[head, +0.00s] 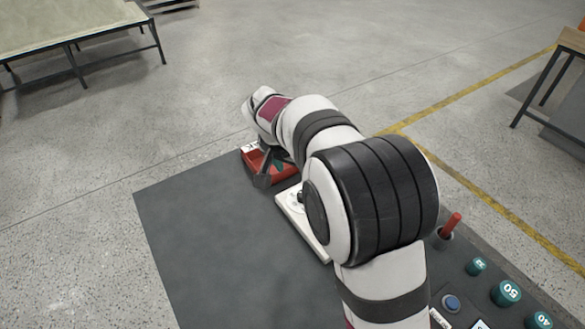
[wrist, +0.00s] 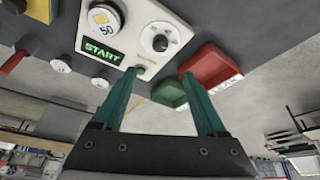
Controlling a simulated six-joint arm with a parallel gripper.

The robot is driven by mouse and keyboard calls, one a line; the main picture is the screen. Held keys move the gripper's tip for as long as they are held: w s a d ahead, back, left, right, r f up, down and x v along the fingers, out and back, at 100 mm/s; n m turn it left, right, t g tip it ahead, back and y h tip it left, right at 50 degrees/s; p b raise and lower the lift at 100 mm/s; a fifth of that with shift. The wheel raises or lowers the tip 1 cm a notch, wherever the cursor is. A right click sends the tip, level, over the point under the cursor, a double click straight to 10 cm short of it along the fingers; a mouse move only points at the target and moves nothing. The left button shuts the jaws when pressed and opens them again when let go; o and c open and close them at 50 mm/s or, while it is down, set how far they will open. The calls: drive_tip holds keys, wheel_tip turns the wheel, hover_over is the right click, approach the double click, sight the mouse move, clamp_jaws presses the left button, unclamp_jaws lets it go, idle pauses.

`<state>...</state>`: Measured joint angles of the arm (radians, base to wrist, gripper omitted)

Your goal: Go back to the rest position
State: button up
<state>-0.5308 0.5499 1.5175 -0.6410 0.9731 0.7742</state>
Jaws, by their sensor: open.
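My gripper (wrist: 160,76) is open, with two teal fingers and nothing between them in the wrist view. In the head view my arm reaches away from the camera, and the dark end of my gripper (head: 264,172) is beside and partly in front of a red tray (head: 250,156). The tray (wrist: 205,62) and a green open box (wrist: 170,93) beside it show in the wrist view, near the right finger. A white device (head: 320,246) is partly hidden by my arm. In the wrist view the device (wrist: 172,20) has a knob, a green START display and a round piece marked 50.
The dark mat (head: 205,250) is clear on the left. A table (head: 60,30) stands far left, another (head: 572,42) far right.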

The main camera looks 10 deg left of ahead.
drive_tip(key=s+d+r+m+g, duration=0.15)
drive_tip(key=s+d+r, duration=0.35)
drive_tip(key=s+d, duration=0.75)
drive_tip(key=s+d+f+g+y, duration=0.1)
drive_tip(key=s+d, duration=0.1)
drive_tip(key=s, duration=0.8)
drive_tip(key=s+d+g+y, duration=0.2)
drive_tip(key=s, duration=0.9)
drive_tip(key=shift+f+m, duration=0.35)
drive_tip(key=shift+m, duration=0.1)
drive_tip(key=shift+s+d, duration=0.1)
